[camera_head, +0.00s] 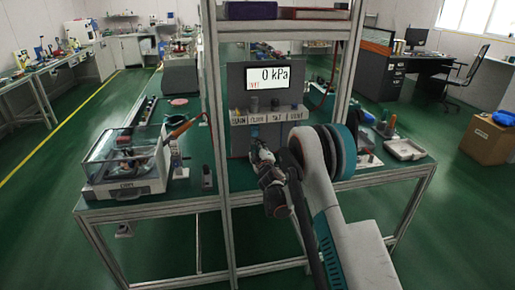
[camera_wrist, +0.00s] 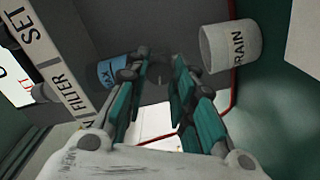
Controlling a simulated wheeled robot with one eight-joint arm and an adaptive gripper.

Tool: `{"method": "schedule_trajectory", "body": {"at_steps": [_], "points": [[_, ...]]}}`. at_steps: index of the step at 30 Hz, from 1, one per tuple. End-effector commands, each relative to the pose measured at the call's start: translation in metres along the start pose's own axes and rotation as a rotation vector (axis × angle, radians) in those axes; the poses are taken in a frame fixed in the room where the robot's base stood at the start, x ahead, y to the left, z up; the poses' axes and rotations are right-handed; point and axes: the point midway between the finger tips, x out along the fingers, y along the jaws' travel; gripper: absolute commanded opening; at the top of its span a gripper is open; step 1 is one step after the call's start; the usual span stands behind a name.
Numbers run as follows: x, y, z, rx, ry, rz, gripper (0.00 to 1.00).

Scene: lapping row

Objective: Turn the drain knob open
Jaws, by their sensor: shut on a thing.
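My gripper (camera_wrist: 160,80) reaches up to the lower front of the grey control unit (camera_head: 237,80). In the wrist view its two fingers stand a little apart, closed on a small dark part, which I take to be the drain knob (camera_wrist: 158,68). The fingers and shadow hide most of it, so its turned position cannot be told. In the head view my gripper (camera_head: 258,148) is below the label strip (camera_head: 270,116), and the knob is hidden. A white cup marked DRAIN (camera_wrist: 230,48) is right of the fingers. A blue cup marked MAX (camera_wrist: 113,72) is left of them.
The unit's screen (camera_head: 269,77) reads 0 kPa with small red text below. A metal frame post (camera_head: 216,150) stands left of the unit. A clear-lidded machine (camera_head: 126,160) sits at the left on the bench, and a pale tray (camera_head: 405,149) at the right.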

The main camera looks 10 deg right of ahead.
Motion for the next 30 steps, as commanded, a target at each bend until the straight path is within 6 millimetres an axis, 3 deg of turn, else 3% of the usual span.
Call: {"method": "schedule_trajectory", "body": {"at_steps": [12,30], "points": [[-0.0007,-0.0009,0.0007,-0.238,-0.002,-0.001,0.0],[-0.0007,-0.0008,0.001,-0.291,-0.002,-0.001,0.0]]}}
